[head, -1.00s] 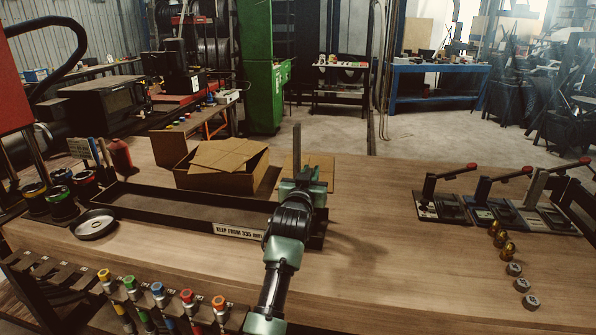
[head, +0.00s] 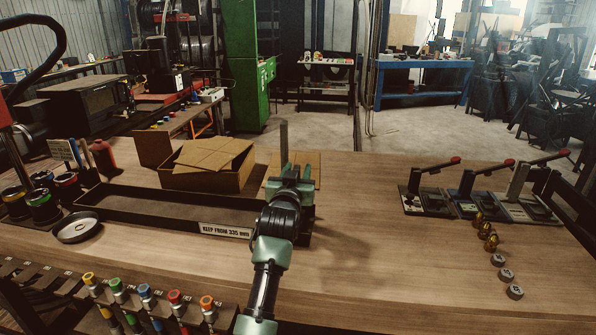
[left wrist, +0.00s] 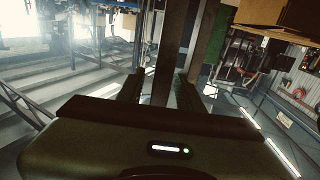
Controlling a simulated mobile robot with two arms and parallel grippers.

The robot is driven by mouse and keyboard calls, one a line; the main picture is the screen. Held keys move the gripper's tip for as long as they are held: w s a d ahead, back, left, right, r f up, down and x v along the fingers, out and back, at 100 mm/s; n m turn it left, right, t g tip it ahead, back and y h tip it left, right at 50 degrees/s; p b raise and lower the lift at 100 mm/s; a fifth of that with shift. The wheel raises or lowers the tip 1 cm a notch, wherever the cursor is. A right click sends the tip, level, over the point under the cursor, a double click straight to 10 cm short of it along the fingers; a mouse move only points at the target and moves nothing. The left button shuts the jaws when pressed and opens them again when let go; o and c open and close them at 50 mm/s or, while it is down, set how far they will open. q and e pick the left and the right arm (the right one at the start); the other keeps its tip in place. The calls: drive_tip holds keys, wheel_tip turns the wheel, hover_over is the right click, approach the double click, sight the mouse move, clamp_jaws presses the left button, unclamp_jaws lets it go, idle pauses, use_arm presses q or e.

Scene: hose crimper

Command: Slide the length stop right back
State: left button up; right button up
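My left gripper (head: 290,176) is over the right end of a long dark tray (head: 140,208) labelled "KEEP FROM 335 mm". A thin upright grey bar (head: 284,145), which looks like the length stop, rises just behind the gripper in the head view. In the left wrist view, an upright post (left wrist: 172,55) stands between the two fingers of my left gripper (left wrist: 158,88). The fingers are apart, with a gap visible at the post's left side. The foot of the bar is hidden by the gripper. My right gripper is out of view.
An open cardboard box (head: 205,170) stands behind the tray. A round dish (head: 77,227) lies at the tray's left. Several colour-topped tools (head: 145,293) line the front edge. Red-handled levers (head: 430,190) and small fittings (head: 485,230) are on the right. The table's middle right is clear.

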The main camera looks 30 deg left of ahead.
use_arm(q)
drive_tip(key=b+v, duration=0.1)
drive_tip(key=v, duration=0.6)
idle(0.5)
